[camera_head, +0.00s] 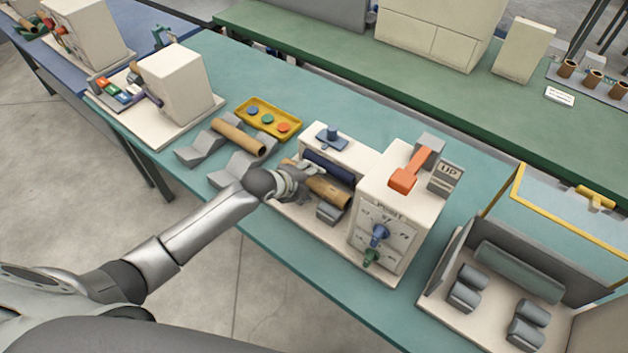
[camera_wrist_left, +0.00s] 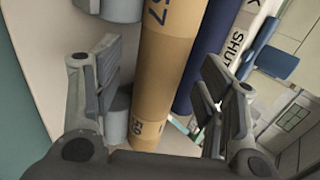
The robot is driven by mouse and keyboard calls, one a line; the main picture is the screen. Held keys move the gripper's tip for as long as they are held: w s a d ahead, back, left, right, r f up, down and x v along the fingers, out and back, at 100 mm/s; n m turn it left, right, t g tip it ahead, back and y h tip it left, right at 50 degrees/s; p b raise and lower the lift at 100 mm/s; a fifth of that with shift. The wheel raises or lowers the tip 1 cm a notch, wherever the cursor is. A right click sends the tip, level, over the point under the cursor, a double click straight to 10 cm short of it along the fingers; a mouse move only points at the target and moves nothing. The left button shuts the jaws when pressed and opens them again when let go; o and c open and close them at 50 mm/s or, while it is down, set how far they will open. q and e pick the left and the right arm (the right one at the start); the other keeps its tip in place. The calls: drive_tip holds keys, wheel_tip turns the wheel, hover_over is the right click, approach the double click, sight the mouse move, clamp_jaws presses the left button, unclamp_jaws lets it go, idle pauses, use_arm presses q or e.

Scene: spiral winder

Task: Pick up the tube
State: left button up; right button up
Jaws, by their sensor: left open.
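A brown cardboard tube (camera_head: 328,190) lies in the spiral winder beside a dark blue roller (camera_head: 328,166). In the left wrist view the tan tube (camera_wrist_left: 165,70) runs between my fingers and bears printed numbers. My left gripper (camera_head: 302,180) is at the tube's left part in the head view and partly hides it. In the left wrist view my left gripper (camera_wrist_left: 160,62) is open, one finger on each side of the tube, with gaps visible. A second brown tube (camera_head: 238,136) rests on grey cradles left of the gripper. My right gripper is in neither view.
The winder's white housing (camera_head: 390,225) with knobs and an orange lever (camera_head: 413,170) stands right of the tube. A yellow tray (camera_head: 262,107) with coloured discs lies behind the cradles. A guarded unit (camera_head: 520,285) is at the right. Bare teal table shows behind the winder.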

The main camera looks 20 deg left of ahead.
use_arm(q)
drive_tip(key=shift+w+d+f, duration=0.15)
drive_tip(key=shift+w+f, duration=0.25)
drive_tip(key=c, duration=1.1)
